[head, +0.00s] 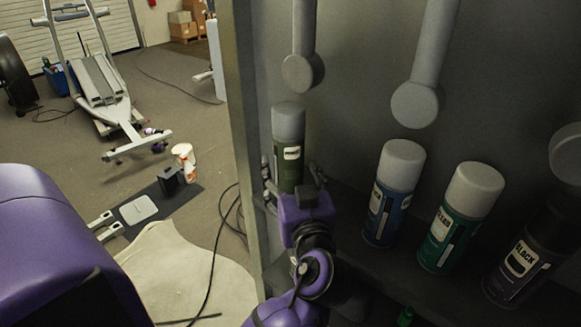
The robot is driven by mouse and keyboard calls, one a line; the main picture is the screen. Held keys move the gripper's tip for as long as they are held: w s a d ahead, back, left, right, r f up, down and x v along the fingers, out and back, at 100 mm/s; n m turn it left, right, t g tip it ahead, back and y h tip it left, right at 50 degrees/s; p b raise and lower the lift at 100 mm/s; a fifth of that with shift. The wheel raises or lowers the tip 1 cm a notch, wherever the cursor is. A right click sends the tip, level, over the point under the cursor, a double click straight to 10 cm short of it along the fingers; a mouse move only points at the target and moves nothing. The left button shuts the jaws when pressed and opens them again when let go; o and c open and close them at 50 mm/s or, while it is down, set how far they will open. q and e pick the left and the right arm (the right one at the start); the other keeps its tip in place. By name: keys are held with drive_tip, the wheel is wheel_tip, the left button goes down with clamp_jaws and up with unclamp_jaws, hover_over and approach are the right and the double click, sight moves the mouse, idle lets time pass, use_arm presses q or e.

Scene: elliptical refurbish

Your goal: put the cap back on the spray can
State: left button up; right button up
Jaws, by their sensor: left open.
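Several spray cans stand upright on a dark shelf. An olive-green can (289,165) with a grey cap (288,121) stands at the left. A blue can (384,212) and a green can (447,232) also wear grey caps. A black-labelled can (520,262) at the right has a dark upper part; whether it is capped I cannot tell. My left gripper (293,181) is open, in front of the olive-green can, with a finger on either side of it; contact is unclear. No loose cap can be made out. My right gripper is not in view.
Grey rods with round ends (415,104) hang above the cans, and another round end (567,153) is at the right edge. The shelf's side panel (241,90) stands left of the cans. A small green object (405,316) shows at the bottom. Exercise equipment (101,84) stands on the floor beyond.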

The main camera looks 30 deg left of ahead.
sight(291, 174)
use_arm(q)
drive_tip(key=b+v, duration=0.1)
drive_tip(key=v, duration=0.3)
drive_tip(key=shift+f, duration=0.2)
drive_tip(key=shift+s+d+r, duration=0.1)
drive_tip(key=shift+s+d, duration=0.1)
drive_tip(key=shift+r, duration=0.1)
